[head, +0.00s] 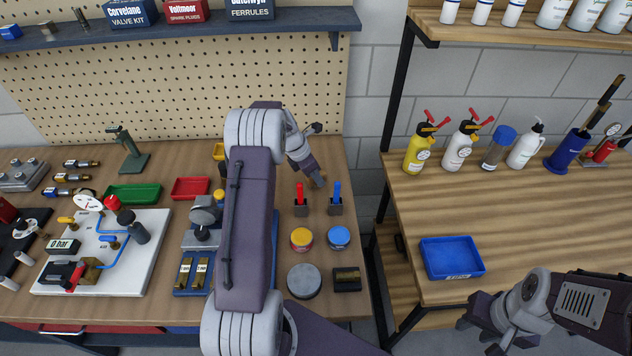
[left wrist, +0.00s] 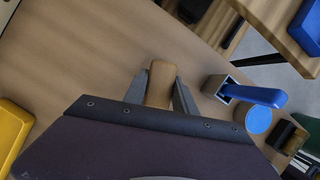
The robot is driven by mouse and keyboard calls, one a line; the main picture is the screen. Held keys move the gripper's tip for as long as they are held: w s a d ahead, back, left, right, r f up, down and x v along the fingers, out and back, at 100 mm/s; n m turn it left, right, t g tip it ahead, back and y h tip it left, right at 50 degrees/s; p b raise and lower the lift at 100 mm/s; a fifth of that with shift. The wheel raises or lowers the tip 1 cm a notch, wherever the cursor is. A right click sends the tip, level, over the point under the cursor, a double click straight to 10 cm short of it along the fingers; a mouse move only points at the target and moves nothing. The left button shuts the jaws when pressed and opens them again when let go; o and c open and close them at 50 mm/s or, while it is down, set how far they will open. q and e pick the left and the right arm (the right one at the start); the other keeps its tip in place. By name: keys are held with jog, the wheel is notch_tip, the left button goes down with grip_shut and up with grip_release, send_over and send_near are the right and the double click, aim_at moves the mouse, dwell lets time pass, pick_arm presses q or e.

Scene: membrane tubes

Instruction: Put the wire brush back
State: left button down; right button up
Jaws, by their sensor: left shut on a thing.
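My left gripper (head: 316,180) is shut on a tan wooden piece, which looks like the handle of the wire brush (left wrist: 160,84). In the left wrist view the wood sits between the two grey fingers (left wrist: 160,92); no bristles show. In the head view only a small tan bit shows at the fingertips, over the back right of the workbench. I cannot tell whether the brush touches the bench. My right gripper (head: 484,327) is at the lower right, in front of the wooden side table, with its fingers apart and empty.
Red-handled (head: 300,196) and blue-handled (head: 337,194) tools stand in small grey holders just in front of the left gripper. Yellow (head: 301,239) and blue (head: 339,237) tins stand nearer. A blue tray (head: 452,257) lies on the side table (head: 540,215). My left arm hides the bench's middle.

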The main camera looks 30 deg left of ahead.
pick_arm(q)
jog(key=shift+f, duration=1.35)
jog(key=c, duration=1)
grip_release()
jog(key=shift+f, duration=0.1)
jog(key=v, duration=1.2)
jog(key=shift+w+r, duration=0.1)
jog(key=shift+r, duration=0.1)
